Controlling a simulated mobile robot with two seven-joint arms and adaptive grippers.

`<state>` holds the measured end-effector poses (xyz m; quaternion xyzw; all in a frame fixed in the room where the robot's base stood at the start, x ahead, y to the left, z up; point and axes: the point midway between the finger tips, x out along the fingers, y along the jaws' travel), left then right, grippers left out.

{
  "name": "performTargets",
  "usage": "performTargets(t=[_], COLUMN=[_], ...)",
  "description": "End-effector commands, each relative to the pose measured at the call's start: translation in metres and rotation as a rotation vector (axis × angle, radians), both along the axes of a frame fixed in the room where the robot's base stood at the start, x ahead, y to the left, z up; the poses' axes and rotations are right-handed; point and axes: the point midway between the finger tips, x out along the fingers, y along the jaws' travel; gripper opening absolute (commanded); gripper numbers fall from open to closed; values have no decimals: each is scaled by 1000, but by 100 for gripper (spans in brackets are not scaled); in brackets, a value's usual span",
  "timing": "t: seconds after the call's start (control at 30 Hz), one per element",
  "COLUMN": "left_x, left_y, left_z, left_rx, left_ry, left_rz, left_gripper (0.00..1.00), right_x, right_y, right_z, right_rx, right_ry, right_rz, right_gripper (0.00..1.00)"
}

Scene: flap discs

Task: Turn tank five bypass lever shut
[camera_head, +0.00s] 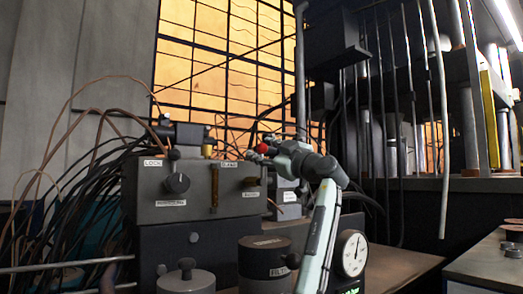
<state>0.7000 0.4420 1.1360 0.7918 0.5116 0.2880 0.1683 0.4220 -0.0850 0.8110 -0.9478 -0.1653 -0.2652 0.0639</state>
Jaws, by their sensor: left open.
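A red ball knob (262,148) shows at the right end of a dark grey control box (195,212). I cannot tell for certain whether it belongs to the tank five bypass lever; no tank label is readable near it. My left gripper (260,156) is open at the red knob, its fingers overlapping it in the picture. Whether they touch it is too small to tell. The lever's shaft is hidden or too small to make out. My left arm rises from the bottom centre and partly covers the equipment behind. My right gripper is not in view.
The box carries a dark rotary knob (177,183) under a "LOCK" label (153,163). Dark cylinders (265,262) and a white dial gauge (354,254) stand in front. Loose cables crowd the left. A grey bench (488,266) is at the right, beside a hanging pale rod (443,150).

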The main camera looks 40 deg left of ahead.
Motion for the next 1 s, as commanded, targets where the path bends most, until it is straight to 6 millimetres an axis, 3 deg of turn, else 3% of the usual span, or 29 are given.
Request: performTargets(t=[0.3,0.5,0.7,1.0], left_x=[-20,-30,-35,-35], left_y=[-60,-89,-100,-100], left_z=[-19,-29,-32,-32], left_rx=[0,-1,0,0], left_ry=[-1,0,-1,-1], left_rz=[-4,-1,0,0], left_gripper=[47,47,47,47], right_x=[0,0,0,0], right_y=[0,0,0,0], right_z=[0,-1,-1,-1], right_rx=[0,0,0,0], right_ry=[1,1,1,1], right_rz=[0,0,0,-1], right_gripper=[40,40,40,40])
